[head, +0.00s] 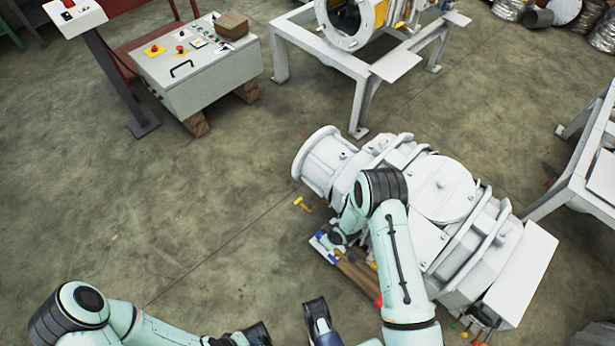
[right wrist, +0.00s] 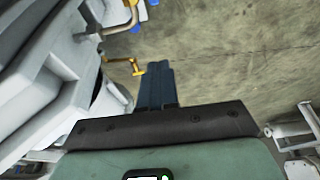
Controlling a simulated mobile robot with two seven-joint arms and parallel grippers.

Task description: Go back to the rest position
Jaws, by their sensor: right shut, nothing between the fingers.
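My right arm reaches over the large white pump-like machine (head: 440,190) in the head view, bent at a dark joint, with its wrist low beside the machine's left side. My right gripper (right wrist: 155,70) shows in the right wrist view with its dark blue fingers together and nothing between them. A yellow handle (right wrist: 136,67) shows just left of the fingertips; I cannot tell if they touch. My left arm is low at the lower left of the head view. A dark end piece (head: 318,315) at the bottom centre may be my left gripper; its jaws cannot be made out.
A grey control box (head: 190,75) on wooden blocks stands at the upper left. A white frame (head: 365,70) carries another machine at the top. Another white frame (head: 590,170) stands at the right edge. The floor at centre left is clear.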

